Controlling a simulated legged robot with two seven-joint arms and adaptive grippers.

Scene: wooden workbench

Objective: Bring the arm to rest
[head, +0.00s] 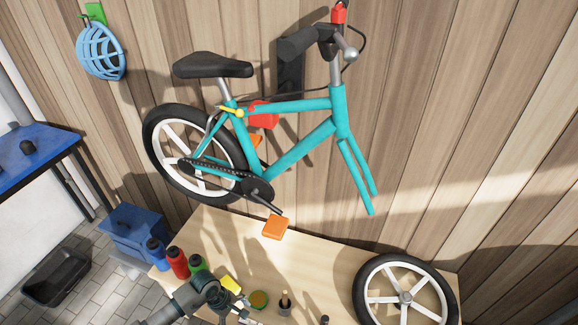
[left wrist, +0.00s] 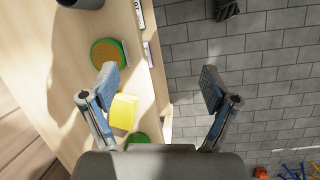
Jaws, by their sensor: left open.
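My left arm comes in at the bottom of the head view, with its gripper (head: 228,300) over the front edge of the wooden workbench (head: 330,262). In the left wrist view the two fingers of this gripper (left wrist: 160,84) stand wide apart with nothing held between them. A yellow block (left wrist: 122,112) lies on the bench below, beside the left finger in the picture; the finger partly overlaps it. The right gripper is not in view.
A green-rimmed round tin (head: 259,299), a dark cup (head: 285,304) and blue, red and green bottles (head: 177,263) stand on the bench. A wheel (head: 405,297) is at right. A teal bike (head: 290,105) hangs above. Tiled floor (left wrist: 250,75) lies beyond the bench edge.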

